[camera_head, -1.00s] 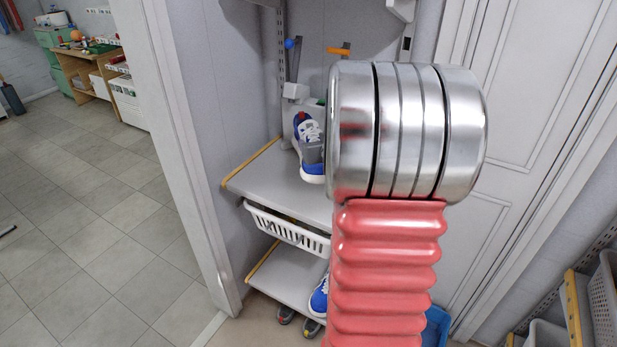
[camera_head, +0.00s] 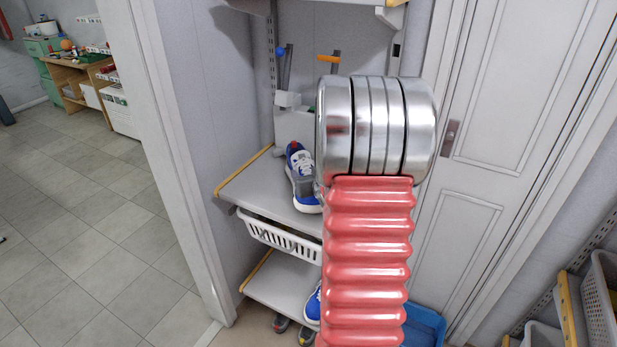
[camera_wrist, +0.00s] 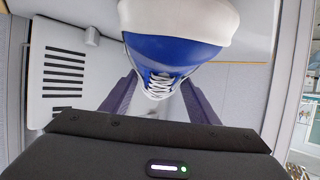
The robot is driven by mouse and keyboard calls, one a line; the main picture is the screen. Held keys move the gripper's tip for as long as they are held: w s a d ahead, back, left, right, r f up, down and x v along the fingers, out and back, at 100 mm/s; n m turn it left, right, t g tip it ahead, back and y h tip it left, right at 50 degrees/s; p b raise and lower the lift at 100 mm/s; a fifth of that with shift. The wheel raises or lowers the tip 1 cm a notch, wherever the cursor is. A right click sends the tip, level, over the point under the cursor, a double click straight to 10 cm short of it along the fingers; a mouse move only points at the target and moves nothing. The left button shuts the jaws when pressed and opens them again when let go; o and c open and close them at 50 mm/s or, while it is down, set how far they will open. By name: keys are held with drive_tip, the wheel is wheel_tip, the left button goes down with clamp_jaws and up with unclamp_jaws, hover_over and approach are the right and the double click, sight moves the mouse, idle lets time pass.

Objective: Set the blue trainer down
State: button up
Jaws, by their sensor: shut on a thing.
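The blue trainer (camera_head: 298,160), with white laces, a white sole and a red patch, is at the upper grey shelf (camera_head: 250,190) in the head view. My gripper (camera_head: 304,187) shows only as a small grey part against the shoe; my arm hides the rest. In the wrist view the trainer's blue front and laces (camera_wrist: 165,55) lie between the two dark fingers of my gripper (camera_wrist: 160,90), which is shut on it. The trainer is low over the shelf; I cannot tell whether its sole touches.
A white basket (camera_head: 275,238) hangs under the upper shelf. Another blue shoe (camera_head: 313,306) is on the lower shelf (camera_head: 280,285). A pale box (camera_head: 292,124) stands behind the held trainer. A door frame (camera_head: 185,160) is left, and a blue bin (camera_head: 424,328) is below right.

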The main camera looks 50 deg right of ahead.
drive_tip(key=shift+f, duration=0.6)
drive_tip(key=o, duration=1.3)
drive_tip(key=v, duration=1.2)
drive_tip(key=shift+a, duration=0.1)
